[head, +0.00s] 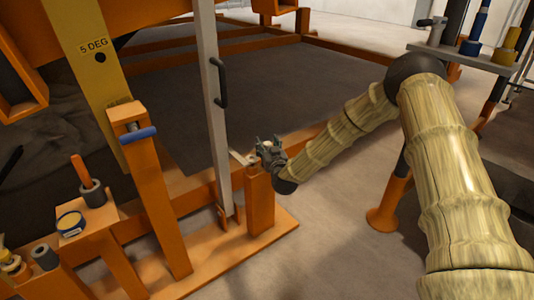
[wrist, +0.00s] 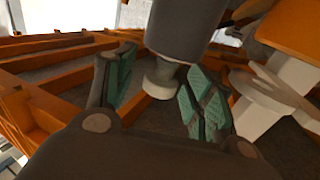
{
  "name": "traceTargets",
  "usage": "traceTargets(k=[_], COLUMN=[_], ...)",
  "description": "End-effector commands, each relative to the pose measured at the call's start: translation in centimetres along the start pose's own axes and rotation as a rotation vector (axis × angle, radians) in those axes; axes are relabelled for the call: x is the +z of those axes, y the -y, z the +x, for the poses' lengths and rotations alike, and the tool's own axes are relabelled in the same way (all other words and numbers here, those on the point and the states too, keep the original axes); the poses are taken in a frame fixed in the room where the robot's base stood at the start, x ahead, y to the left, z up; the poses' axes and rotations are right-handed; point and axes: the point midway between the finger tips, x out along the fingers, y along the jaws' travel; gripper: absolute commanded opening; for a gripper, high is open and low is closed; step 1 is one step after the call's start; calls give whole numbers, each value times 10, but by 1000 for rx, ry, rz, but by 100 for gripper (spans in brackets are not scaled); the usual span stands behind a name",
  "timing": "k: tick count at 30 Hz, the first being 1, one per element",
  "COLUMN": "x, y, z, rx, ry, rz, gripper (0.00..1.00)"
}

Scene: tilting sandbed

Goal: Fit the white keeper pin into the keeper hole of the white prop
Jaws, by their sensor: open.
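The white prop (head: 208,100) stands upright at the front of the sandbed, with a dark handle on its side. Its foot is at an orange base bracket. My gripper (head: 268,150) is at the top of a short orange post just right of the prop. In the wrist view the teal-padded fingers (wrist: 160,92) are spread apart. A pale round knob (wrist: 160,80) on a thick dark grey cylinder (wrist: 182,28) shows between them; it seems to be the keeper pin, but I cannot tell for certain. I cannot make out the keeper hole.
The short orange post (head: 260,203) stands close under my gripper. A yellow angle plate (head: 92,70) and an orange post with a blue pin (head: 138,134) are on the left. A rack of coloured pins (head: 490,45) is at the upper right. Floor is clear at lower middle.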

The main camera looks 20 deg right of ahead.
Motion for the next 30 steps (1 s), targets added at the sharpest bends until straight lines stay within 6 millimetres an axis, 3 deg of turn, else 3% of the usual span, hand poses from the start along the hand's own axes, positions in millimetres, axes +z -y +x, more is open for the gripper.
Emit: traceTargets(k=[7,15,24,30], x=[0,0,-3,-29], y=[0,0,0,0], z=[1,1,1,1], rx=[0,0,0,0], ry=[0,0,-1,-3], rz=[0,0,0,0], gripper=[52,3,3,3])
